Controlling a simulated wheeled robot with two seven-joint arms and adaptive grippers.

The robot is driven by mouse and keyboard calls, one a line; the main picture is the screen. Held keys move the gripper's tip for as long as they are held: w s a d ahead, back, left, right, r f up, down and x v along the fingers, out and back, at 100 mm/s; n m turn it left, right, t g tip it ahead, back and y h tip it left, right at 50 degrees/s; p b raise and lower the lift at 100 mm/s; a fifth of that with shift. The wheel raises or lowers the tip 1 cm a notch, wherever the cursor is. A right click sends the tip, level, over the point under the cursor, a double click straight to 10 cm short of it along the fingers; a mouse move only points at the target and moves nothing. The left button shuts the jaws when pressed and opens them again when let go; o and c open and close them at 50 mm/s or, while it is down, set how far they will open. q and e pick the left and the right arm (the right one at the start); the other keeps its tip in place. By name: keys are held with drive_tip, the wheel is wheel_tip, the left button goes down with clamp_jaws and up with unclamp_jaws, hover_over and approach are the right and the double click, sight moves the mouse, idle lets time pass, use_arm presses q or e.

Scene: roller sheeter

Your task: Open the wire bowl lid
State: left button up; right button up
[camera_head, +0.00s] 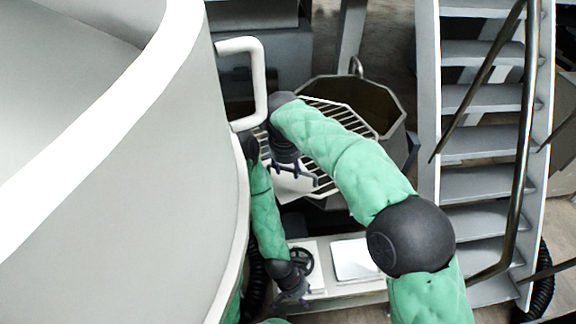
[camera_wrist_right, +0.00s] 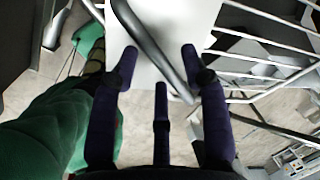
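The wire bowl lid (camera_head: 355,122), a grille of pale parallel bars, lies across part of the dark, many-sided bowl (camera_head: 395,95). My right arm crosses in front and hides part of it. My right gripper (camera_head: 294,172) is at the lid's near left side, over a pale panel (camera_head: 290,187). In the right wrist view, my right gripper (camera_wrist_right: 161,55) has its fingers spread. A dark curved bar (camera_wrist_right: 150,40) runs between them in the picture; I cannot tell if they touch it. The lid's wires (camera_wrist_right: 265,60) show at right. My left gripper (camera_head: 292,292) is low, away from the lid; its opening is unclear.
A large pale curved machine body (camera_head: 130,170) fills the left, with a white handle (camera_head: 258,85) beside my right wrist. Metal stairs with a rail (camera_head: 482,145) stand at right. A pale base with a black handwheel (camera_head: 301,261) is below the bowl.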

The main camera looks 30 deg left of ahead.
wheel_tip(320, 180, up, 12)
drive_tip(key=s, duration=0.2)
drive_tip(key=shift+s+f, duration=0.15)
drive_tip(key=shift+s, duration=0.05)
idle(0.3)
drive_tip(key=shift+d, duration=0.1)
